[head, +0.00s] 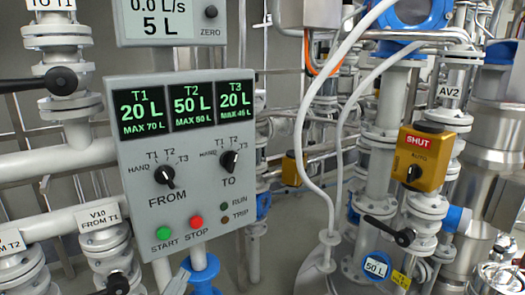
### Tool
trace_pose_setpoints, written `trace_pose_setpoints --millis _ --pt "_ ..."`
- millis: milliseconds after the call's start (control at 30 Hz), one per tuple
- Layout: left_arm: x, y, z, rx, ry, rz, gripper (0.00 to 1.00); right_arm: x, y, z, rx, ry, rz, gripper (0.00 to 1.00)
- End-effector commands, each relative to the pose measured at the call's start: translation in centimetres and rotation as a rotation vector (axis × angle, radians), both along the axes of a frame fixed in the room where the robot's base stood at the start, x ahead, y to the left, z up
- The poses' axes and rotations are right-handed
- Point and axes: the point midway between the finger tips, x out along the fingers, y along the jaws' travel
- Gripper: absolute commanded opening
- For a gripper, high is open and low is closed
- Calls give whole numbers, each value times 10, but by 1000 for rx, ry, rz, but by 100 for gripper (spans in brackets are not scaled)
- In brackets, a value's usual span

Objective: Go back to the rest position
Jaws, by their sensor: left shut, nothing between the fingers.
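The grey control panel (135,215) has three green-lit readouts: T1 20 L, T2 50 L and T3 20 L. Below them are the black FROM knob (164,176) and TO knob (229,160). The green START button (163,233) and red STOP button (197,223) sit at its lower edge. The RUN and TRIP lamps look dark. My right gripper is not in view.
A meter (165,22) above the panel reads 0.0 L/s and 5 L. A yellow AV2 actuator (420,160) at right shows SHUT. Pipes and black-handled valves (62,80) crowd the left; a white hose (300,150) hangs mid-view. Some grey floor shows between.

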Motion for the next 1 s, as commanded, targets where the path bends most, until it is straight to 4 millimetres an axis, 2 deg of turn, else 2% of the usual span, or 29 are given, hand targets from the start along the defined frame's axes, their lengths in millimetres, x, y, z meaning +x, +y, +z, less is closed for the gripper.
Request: trace_pose_setpoints --millis 67,167,200,300,433,500,600,1000 --pt "-11 5 -35 -42 107 0 0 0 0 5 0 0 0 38" --pt "-39 15 -92 -134 286 9 0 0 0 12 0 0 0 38" --pt "-53 20 -115 -176 363 18 0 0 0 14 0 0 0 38" --pt "-93 32 -168 -275 540 54 0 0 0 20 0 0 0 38" --pt "-140 44 -214 -373 710 108 0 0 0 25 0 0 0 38" --pt "-159 49 -229 -407 769 132 0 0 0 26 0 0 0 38" --pt "-173 53 -240 -436 814 153 0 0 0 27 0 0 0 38" --pt "-176 53 -243 -444 823 158 0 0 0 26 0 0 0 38"
